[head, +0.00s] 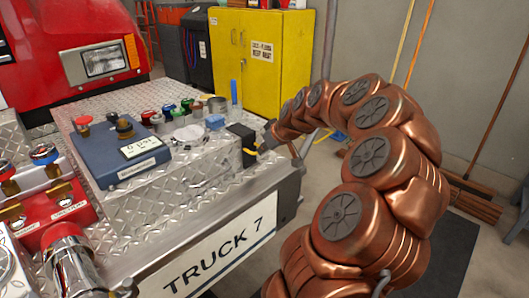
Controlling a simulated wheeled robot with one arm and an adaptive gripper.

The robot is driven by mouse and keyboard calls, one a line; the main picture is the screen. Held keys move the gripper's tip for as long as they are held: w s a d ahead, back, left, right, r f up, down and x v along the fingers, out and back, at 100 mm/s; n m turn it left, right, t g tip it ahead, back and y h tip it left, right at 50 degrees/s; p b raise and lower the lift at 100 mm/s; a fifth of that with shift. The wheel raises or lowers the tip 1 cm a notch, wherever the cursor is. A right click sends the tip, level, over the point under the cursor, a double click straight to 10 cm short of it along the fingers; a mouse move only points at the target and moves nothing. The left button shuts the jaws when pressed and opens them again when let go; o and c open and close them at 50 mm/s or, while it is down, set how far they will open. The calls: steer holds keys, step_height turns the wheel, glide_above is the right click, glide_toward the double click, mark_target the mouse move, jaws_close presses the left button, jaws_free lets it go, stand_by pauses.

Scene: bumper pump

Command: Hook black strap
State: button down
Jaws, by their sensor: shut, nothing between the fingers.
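My copper-coloured arm curves in from the right in the head view. My gripper (259,148) is at its far end, small and dark, by the right end of the truck's bumper deck (190,185). It is shut and empty. A black block-like shape (241,135) sits right beside it at the deck's edge. I cannot tell whether this shape is part of the strap or its mount. I cannot clearly make out a black strap or a hook.
On the deck stand a blue control box (120,150), several coloured knobs and red valve fittings (68,212) at left. A "TRUCK 7" plate (222,248) fronts the bumper. A yellow cabinet (262,60) stands behind. A broom (478,185) leans at right.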

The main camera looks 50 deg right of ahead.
stand_by(0.5)
steer(key=b+v, duration=0.1)
steer(key=v, duration=1.3)
steer(key=shift+w, duration=0.2)
steer(key=shift+r, duration=0.15)
